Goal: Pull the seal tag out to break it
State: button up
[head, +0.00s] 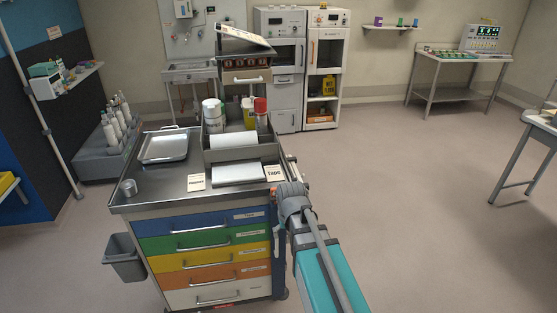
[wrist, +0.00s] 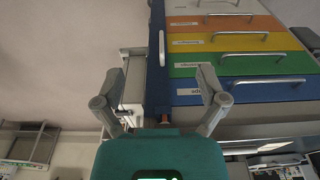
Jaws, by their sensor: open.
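The seal tag cannot be made out for sure. A small orange-red piece (wrist: 165,119) shows in the wrist view just beyond my gripper's body, and I cannot tell whether it is the tag. My gripper (wrist: 160,75) is open and empty, its two grey fingers spread wide. Between them runs a dark blue upright bar (wrist: 156,75) with a pale handle-like strip, along the edge of the drawer cart. The cart (head: 160,208) has blue, green, yellow, orange and white drawers. In the head view my arm reaches to its right front corner and hides the fingers.
The cart top holds a metal tray (head: 164,147), a bin organiser with bottles and a small round tin (head: 128,188). A grey waste bin (head: 124,258) hangs at its left. A table (head: 440,72) stands at the back right. The floor right of the cart is clear.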

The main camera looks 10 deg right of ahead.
aim_at(275, 188)
jog(key=w+r+t+p, duration=0.3)
jog(key=w+r+p, duration=0.8)
jog(key=w+r, duration=0.3)
jog(key=shift+w, duration=0.9)
jog(key=shift+f, duration=0.15)
jog(key=b+x, duration=1.2)
jog(key=x, duration=0.1)
jog(key=shift+w+f+b, duration=0.1)
jog(key=shift+f+b, duration=0.2)
jog(key=shift+b, duration=0.05)
jog(key=shift+r, duration=0.1)
grip_shut()
